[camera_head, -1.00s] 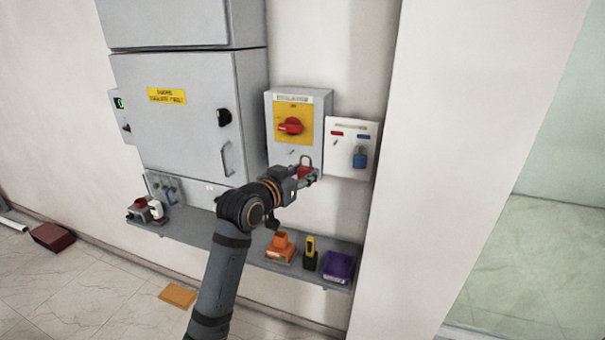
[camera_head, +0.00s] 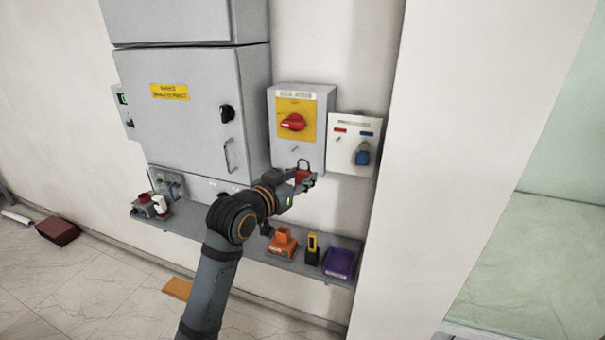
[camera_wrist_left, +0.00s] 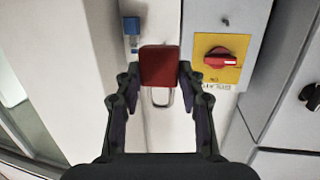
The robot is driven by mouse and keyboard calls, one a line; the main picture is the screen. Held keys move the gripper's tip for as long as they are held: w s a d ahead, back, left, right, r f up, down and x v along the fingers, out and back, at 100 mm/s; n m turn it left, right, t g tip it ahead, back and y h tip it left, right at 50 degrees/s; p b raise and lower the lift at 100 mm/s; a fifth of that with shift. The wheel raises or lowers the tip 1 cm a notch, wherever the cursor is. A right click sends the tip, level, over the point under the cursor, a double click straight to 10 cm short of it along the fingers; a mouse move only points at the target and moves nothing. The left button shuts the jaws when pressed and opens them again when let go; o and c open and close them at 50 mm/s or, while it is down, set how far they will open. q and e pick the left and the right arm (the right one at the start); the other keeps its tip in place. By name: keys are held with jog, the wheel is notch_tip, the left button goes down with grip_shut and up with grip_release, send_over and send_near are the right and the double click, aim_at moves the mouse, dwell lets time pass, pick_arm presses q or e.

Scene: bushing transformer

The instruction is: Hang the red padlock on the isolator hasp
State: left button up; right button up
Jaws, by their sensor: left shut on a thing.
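The red padlock (camera_head: 302,175) is held upright, shackle up, just below the isolator box in the head view. In the left wrist view the red padlock (camera_wrist_left: 159,66) sits between both fingertips, its metal shackle pointing down in that picture. My left gripper (camera_head: 306,181) is shut on the padlock's body; it also shows in the left wrist view (camera_wrist_left: 158,74). The isolator (camera_head: 318,131) is a grey box with a yellow plate and red rotary handle (camera_head: 293,122). A small metal piece, possibly the hasp (camera_head: 295,149), shows under the plate. The shackle appears apart from it. My right gripper is not in view.
A white lock board (camera_head: 346,157) with a blue padlock (camera_head: 362,154) hangs right of the isolator. A grey cabinet (camera_head: 190,125) stands left. Below, a shelf (camera_head: 205,215) carries an orange item (camera_head: 283,242), a yellow-black tool (camera_head: 312,248) and a purple box (camera_head: 341,263).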

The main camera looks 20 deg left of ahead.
pick_arm(q)
jog(key=shift+s, duration=1.65)
jog(key=shift+a, duration=0.1)
